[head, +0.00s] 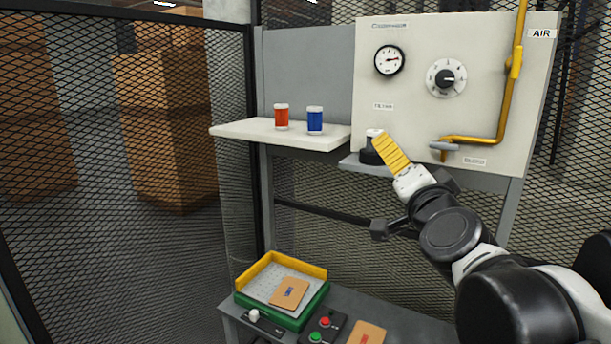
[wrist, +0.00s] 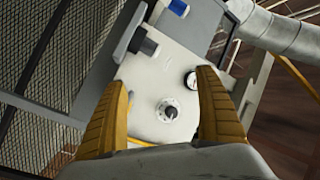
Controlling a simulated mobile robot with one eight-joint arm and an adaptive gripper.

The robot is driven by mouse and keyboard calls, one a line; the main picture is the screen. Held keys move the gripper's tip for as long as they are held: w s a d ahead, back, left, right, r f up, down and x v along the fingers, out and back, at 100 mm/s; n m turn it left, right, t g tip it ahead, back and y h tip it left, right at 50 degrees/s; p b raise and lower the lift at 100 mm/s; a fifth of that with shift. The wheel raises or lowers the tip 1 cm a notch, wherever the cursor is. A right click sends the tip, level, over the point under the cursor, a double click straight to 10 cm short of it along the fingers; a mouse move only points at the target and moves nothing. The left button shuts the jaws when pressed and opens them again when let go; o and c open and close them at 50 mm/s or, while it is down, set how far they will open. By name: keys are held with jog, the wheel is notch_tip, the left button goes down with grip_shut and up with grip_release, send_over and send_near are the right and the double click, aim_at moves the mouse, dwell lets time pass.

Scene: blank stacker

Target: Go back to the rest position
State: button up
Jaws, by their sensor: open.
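My gripper (head: 379,138) is raised in front of the lower left of the pale wall panel (head: 420,95), its yellow fingers pointing up and left. In the wrist view my gripper (wrist: 166,82) has its two fingers spread apart with nothing between them. A dark round holder with a pale top (head: 368,154) stands on a small ledge below the FILTER label, partly hidden behind the fingers.
A red canister (head: 282,117) and a blue canister (head: 315,121) stand on a white shelf (head: 235,130). A gauge (head: 389,60), a dial (head: 446,78) and a yellow pipe (head: 502,105) are on the panel. Below is a green-and-yellow tray (head: 307,312) with a brown card (head: 290,293).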

jog(key=s+a+f+n+g+y+b, duration=0.2)
jog(key=f+n+b, duration=0.1)
jog(key=f, duration=0.5)
jog(key=s+a+f+n+g+y+b, duration=0.1)
jog(key=s+a+f+n+b, duration=0.1)
jog(key=f, duration=0.6)
jog(key=s+d+f+n+g+h+b, duration=0.1)
jog(key=s+f+g+b, duration=0.2)
jog(key=s+f, duration=0.3)
jog(key=s+d+f+n+g+b, duration=0.2)
jog(key=s+f+b, duration=0.3)
jog(key=f, duration=1.1)
jog(key=s+d+f+n+g+h+b, duration=0.1)
jog(key=s+d+f+n+g+b, duration=0.1)
jog(key=s+f, duration=0.4)
notch_tip(320, 180, down, 5)
jog(key=shift+s+d+f+g+h+b, duration=0.1)
jog(key=shift+s+d+g+h+b, duration=0.2)
jog(key=shift+g+b, duration=0.7)
